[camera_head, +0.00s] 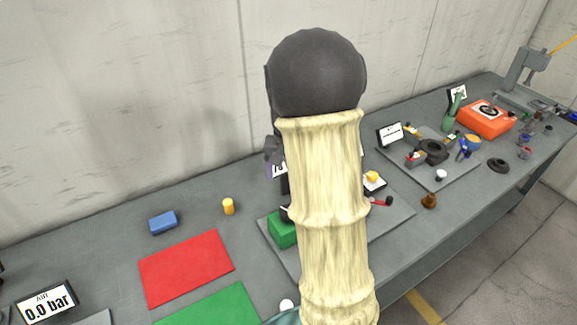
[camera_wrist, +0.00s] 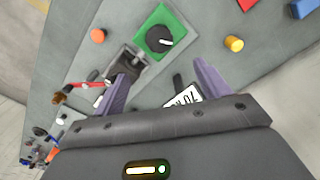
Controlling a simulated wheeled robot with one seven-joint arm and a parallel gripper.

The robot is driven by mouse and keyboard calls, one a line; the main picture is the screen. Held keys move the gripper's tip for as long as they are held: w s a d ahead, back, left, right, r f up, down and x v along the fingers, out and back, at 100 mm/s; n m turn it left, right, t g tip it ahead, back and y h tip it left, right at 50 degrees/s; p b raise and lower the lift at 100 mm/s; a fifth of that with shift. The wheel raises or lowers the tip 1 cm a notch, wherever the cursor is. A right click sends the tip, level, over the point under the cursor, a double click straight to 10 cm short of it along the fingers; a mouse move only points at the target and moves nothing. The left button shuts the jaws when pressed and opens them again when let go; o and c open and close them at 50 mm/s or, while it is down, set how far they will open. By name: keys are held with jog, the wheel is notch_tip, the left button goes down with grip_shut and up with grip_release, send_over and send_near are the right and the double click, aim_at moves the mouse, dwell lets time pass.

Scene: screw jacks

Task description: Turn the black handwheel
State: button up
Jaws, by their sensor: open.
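A black wheel-like part (camera_head: 434,146) sits on the right-hand grey plate in the head view, among small jack-like fixtures. A second dark ring (camera_head: 498,165) lies on the bench to its right. I cannot tell for certain which is the handwheel. In the wrist view a round black knob (camera_wrist: 159,37) with a white mark sits on a green block.
The green block (camera_head: 281,231) shows partly beside my arm. A red-handled lever (camera_wrist: 88,85) and a white label (camera_wrist: 183,98) are close to the fingers. A blue block (camera_head: 163,222), yellow cylinder (camera_head: 228,206) and red mat (camera_head: 187,268) lie left. An orange box (camera_head: 486,117) stands far right.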

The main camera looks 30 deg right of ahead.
notch_tip(320, 180, up, 3)
jog(key=shift+f, duration=0.1)
dwell(0.5)
jog(key=s+a+f+n+t, duration=0.1)
jog(key=s+a+f+n, duration=0.1)
jog(key=s+a, duration=0.4)
jog(key=s+a+f+n+t, duration=0.1)
jog(key=s+a+f+n, duration=0.2)
jog(key=s+a, duration=0.3)
jog(key=shift+s+a+n+t, duration=0.3)
jog(key=shift+a+n, duration=0.4)
jog(key=shift+a, duration=0.05)
